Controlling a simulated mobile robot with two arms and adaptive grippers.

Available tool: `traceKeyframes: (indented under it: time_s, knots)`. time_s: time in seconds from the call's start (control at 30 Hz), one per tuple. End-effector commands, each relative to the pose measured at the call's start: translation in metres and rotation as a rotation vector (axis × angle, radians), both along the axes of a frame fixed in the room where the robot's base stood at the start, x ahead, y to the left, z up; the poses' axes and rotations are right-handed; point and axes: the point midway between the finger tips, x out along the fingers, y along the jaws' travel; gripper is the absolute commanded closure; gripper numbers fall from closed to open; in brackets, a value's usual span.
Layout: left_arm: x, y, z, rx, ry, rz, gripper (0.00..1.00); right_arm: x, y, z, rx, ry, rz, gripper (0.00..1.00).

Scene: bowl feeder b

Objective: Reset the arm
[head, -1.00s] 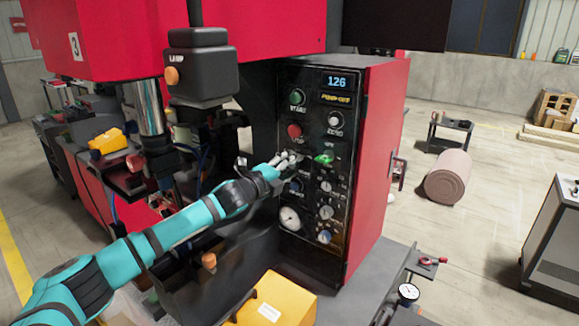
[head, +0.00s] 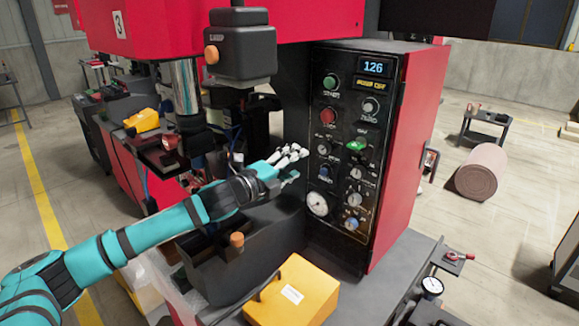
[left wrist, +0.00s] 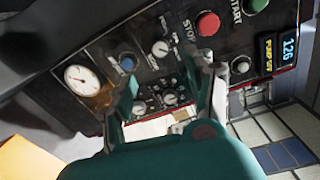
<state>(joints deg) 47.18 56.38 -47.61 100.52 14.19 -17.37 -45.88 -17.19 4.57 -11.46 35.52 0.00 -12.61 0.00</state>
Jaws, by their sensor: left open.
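My left arm comes in from the left in the head view. Its gripper (head: 291,166) is open and empty, just in front of the black control panel (head: 337,143), apart from it as far as I can tell. In the left wrist view the two fingers of the left gripper (left wrist: 165,95) stand spread, with the panel's dials and buttons beyond them. The panel carries a lit green switch (head: 357,145), a red stop button (head: 328,116), a green start button (head: 330,82) and a display (head: 376,67) reading 126. My right gripper is not in view.
A yellow box (head: 295,292) lies below my left arm, beside a dark bin (head: 225,270). A dial gauge (head: 431,287) sits at the right ledge.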

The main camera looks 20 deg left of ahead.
Motion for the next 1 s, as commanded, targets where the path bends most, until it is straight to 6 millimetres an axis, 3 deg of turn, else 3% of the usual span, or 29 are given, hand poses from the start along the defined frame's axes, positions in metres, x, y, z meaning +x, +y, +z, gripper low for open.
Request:
traceKeyframes:
  time_s: [0.2, 0.7, 0.77, 0.83, 0.93, 1.0]
  knots:
    - [-0.013, 0.004, 0.000, 0.000, 0.001, -0.001, 0.45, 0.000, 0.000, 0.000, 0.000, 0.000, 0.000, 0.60]
    - [-0.015, 0.000, -0.005, -0.011, 0.014, -0.002, 0.45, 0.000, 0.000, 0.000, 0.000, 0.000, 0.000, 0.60]
    - [-0.019, -0.010, -0.017, -0.038, 0.044, -0.003, 0.45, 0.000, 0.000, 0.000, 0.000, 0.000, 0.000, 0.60]
    - [-0.028, -0.028, -0.043, -0.098, 0.109, 0.003, 0.45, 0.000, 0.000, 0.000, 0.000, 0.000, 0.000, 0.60]
    - [-0.055, -0.062, -0.095, -0.239, 0.261, 0.038, 0.45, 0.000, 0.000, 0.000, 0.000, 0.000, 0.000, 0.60]
    - [-0.084, -0.083, -0.134, -0.370, 0.395, 0.094, 0.45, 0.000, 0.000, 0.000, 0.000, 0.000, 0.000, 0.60]
